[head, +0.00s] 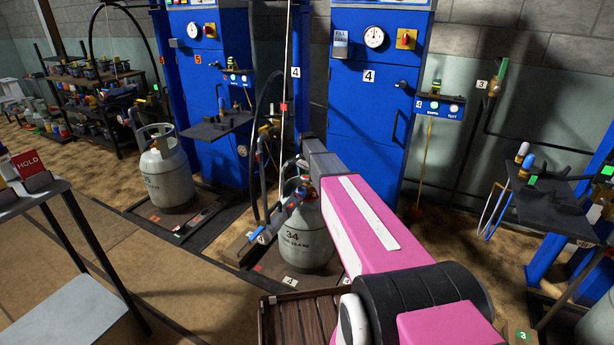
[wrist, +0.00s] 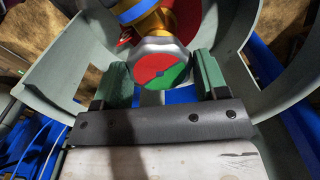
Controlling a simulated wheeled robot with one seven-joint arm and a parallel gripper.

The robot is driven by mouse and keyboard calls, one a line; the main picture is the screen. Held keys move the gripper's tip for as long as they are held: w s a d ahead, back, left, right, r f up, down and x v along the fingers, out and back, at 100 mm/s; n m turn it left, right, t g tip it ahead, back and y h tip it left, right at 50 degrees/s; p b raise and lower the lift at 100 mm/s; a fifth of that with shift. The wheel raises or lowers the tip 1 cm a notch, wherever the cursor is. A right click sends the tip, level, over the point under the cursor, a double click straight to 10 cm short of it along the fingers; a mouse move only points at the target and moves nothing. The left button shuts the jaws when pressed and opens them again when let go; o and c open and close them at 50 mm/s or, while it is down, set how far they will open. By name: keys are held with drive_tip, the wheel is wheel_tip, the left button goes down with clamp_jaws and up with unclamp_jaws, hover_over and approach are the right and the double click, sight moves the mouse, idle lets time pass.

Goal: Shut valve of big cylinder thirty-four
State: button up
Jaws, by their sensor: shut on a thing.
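Big cylinder thirty-four (head: 295,240), grey with "34" on its side, stands upright at the blue scale marked 4, partly hidden by my pink arm. In the wrist view its grey collar (wrist: 45,70) curves around both sides of my gripper. The valve knob (wrist: 162,62) has a pale rim and a face split into red and green. Brass valve parts (wrist: 150,20) with a blue band sit beyond it. My gripper (wrist: 163,78) is inside the collar, its two green fingers either side of the knob and shut on it. In the head view my arm hides the grip.
Blue scale cabinet 4 (head: 365,115) stands behind the cylinder, with a hose and filling fitting (head: 283,210) close at its left. Another grey cylinder (head: 166,175) stands at left. A wooden crate (head: 300,318) lies in front. A black tray table (head: 548,208) is at right.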

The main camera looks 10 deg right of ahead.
sight(307, 176)
drive_tip(key=shift+m, duration=0.9)
drive_tip(key=o, duration=0.9)
drive_tip(key=shift+r, duration=0.1)
wheel_tip(307, 176, up, 11)
drive_tip(key=shift+f, duration=0.2)
